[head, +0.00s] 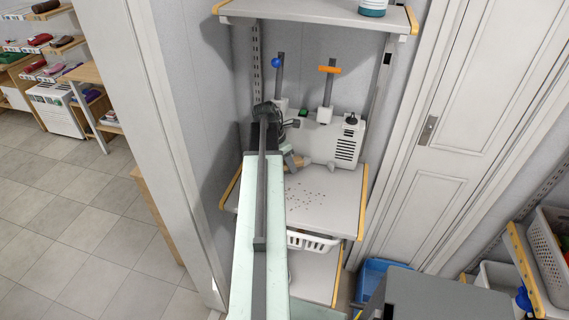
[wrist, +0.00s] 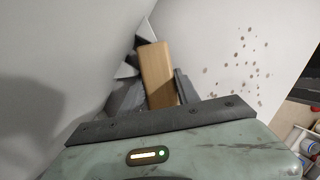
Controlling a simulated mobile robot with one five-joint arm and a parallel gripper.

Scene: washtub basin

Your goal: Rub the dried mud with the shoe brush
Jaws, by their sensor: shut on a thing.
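The dried mud is a scatter of small dark specks (head: 306,194) on the grey middle shelf. It also shows in the wrist view (wrist: 238,68), on the pale surface to the right of my gripper. The shoe brush (wrist: 157,72) is a tan wooden block between my gripper's dark fingers (wrist: 158,92). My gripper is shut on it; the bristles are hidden. In the head view, my gripper (head: 289,152) is near the back of the shelf, behind the specks, with a bit of the tan brush (head: 296,161) showing. I cannot tell whether the brush touches the shelf.
A white machine (head: 338,140) with upright posts stands at the back of the middle shelf (head: 335,222). An upper shelf (head: 300,12) holds a bottle (head: 373,6). A white basket (head: 312,241) is below the middle shelf. A wall is close at left; the shelf's front right is clear.

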